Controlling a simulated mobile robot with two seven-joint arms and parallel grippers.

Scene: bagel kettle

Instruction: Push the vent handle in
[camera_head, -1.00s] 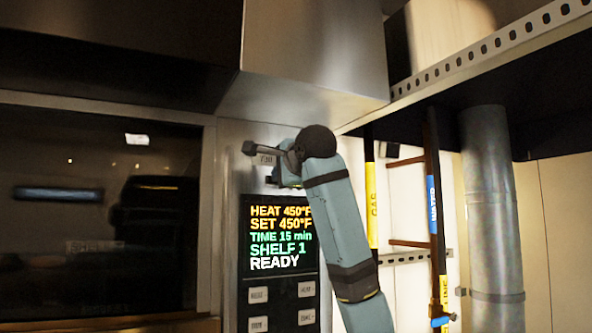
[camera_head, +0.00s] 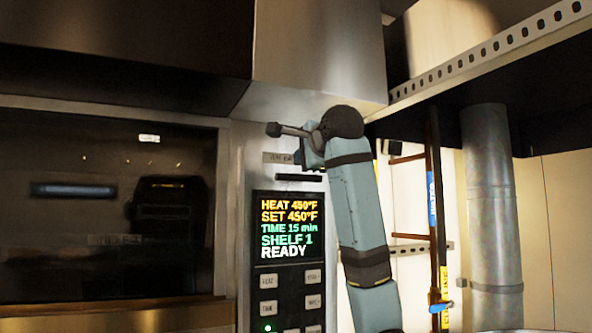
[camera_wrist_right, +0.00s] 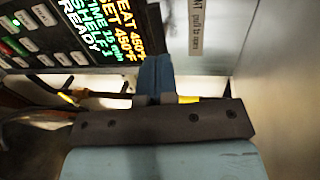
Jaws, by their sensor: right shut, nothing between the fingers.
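The vent handle looks like a short dark horizontal bar (camera_head: 298,177) on the metal panel, just above the oven display (camera_head: 290,228) and below a small vent label (camera_head: 278,158). The label also shows in the right wrist view (camera_wrist_right: 196,28). My right gripper (camera_head: 310,160) is close above the bar, in front of the panel; its dark blue fingers are small and partly hidden by my wrist. In the right wrist view, the blue fingers (camera_wrist_right: 155,75) are together with nothing between them. I cannot make out the bar there, nor whether the fingers touch it. My left gripper is out of view.
The display and its buttons (camera_head: 290,293) lie below. The dark oven window (camera_head: 100,215) is at left, and a metal hood (camera_head: 320,50) overhangs from above. Pipes (camera_head: 490,200) and a perforated shelf rail (camera_head: 490,48) stand at right.

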